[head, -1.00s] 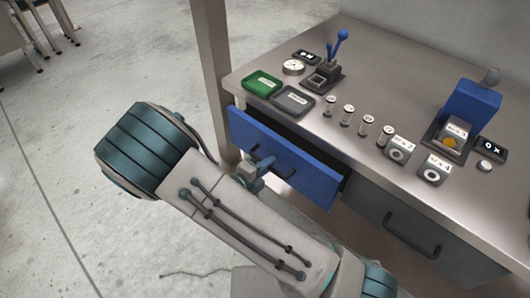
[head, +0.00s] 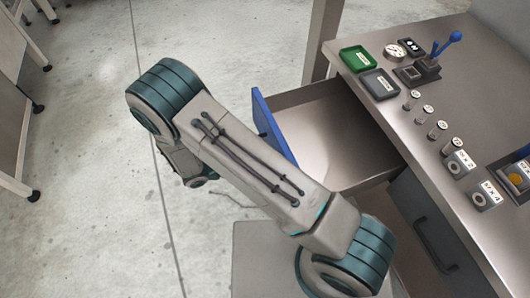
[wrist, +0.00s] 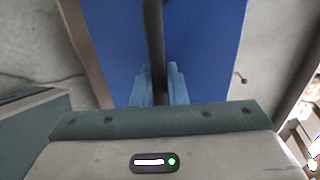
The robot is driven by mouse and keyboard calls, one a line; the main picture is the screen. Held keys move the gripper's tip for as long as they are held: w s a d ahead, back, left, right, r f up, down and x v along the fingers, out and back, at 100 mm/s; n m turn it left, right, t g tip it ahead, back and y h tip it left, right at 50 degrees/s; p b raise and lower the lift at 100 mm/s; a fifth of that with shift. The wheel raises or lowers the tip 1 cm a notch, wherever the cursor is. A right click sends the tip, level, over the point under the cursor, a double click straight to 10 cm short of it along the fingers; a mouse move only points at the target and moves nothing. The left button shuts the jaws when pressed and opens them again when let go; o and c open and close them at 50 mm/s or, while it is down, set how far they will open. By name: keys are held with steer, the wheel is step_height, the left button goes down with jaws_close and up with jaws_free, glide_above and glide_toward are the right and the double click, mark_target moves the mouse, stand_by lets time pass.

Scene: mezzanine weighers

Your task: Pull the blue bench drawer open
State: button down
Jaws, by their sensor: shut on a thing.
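The blue bench drawer (head: 273,124) stands far out from under the bench top in the head view. Its grey inside (head: 325,130) shows and looks empty. In the wrist view the blue drawer front (wrist: 215,45) fills the middle, with a dark bar handle (wrist: 154,40) running down it. My gripper (wrist: 158,88) is shut on that handle, one finger on each side of it. In the head view my arm hides the gripper, the handle and much of the drawer front.
The bench top (head: 440,90) carries a green tray (head: 361,58), a grey tray (head: 379,84), a dial (head: 395,51), a blue-levered device (head: 447,44) and several small cylinders. A grey drawer (head: 425,225) beside the blue one is shut. Open floor (head: 90,200) lies left.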

steer(key=shift+a, duration=0.2)
steer(key=c, duration=1.5)
jaws_free()
steer(key=b+v, duration=0.1)
steer(key=v, duration=1.2)
steer(key=shift+s+a, duration=0.15)
steer(key=shift+a, duration=0.25)
steer(key=shift+r, duration=0.1)
